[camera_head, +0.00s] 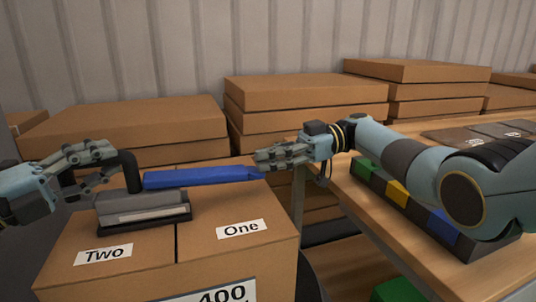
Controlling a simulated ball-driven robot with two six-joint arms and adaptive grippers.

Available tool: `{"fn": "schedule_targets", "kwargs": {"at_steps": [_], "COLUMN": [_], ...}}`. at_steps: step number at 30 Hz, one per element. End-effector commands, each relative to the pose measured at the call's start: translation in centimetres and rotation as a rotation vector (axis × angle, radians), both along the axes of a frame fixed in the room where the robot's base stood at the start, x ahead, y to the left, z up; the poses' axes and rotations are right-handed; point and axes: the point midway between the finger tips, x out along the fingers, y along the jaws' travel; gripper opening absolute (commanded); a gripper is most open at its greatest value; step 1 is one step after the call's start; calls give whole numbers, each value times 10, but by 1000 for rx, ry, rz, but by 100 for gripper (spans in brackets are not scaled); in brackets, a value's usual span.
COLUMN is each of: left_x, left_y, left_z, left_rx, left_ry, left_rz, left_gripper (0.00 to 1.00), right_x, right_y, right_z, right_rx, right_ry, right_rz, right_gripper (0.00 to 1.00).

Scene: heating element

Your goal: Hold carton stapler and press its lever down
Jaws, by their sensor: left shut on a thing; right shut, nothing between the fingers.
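The carton stapler stands on top of a cardboard box (70,257). It has a grey and black base (143,211), an upright black handle (130,171) and a long blue lever (196,178) reaching to the right. My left gripper (108,166) comes in from the left and is shut on the black handle; its fingers partly hide the handle's left side. My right gripper (262,160) is shut and empty beside the lever's right end, at about the lever's height or slightly above. I cannot tell whether it touches the lever.
The box carries labels "Two" (103,254) and "One" (241,229). A wooden table (361,223) on the right holds a black tray (476,260) with green, yellow and blue blocks, under my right arm. Stacked flat cartons (305,88) stand behind, before a corrugated wall.

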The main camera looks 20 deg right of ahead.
Motion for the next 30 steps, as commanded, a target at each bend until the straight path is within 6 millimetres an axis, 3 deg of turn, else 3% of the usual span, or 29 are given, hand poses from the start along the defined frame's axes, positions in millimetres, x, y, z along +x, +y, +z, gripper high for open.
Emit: {"fn": "schedule_targets", "kwargs": {"at_steps": [1, 4, 10, 21, 30], "left_x": [0, 0, 0, 0, 0], "left_y": [2, 2, 2, 1, 1], "left_z": [-4, -4, -4, -3, -3], "left_rx": [4, 5, 5, 4, 4], "left_ry": [5, 4, 4, 4, 4], "left_rz": [3, 3, 3, 2, 2], "left_gripper": [0, 0, 0, 0, 0], "right_x": [-2, -2, -1, 2, 2], "right_y": [-2, -5, -15, -93, -112], "right_z": [-6, 2, 38, 36, 34], "right_rx": [-10, -10, -5, 1, 1], "right_ry": [11, 9, -3, 1, -1], "right_rz": [-2, -2, -3, -4, -1], "right_gripper": [0, 0, 0, 0, 0]}}
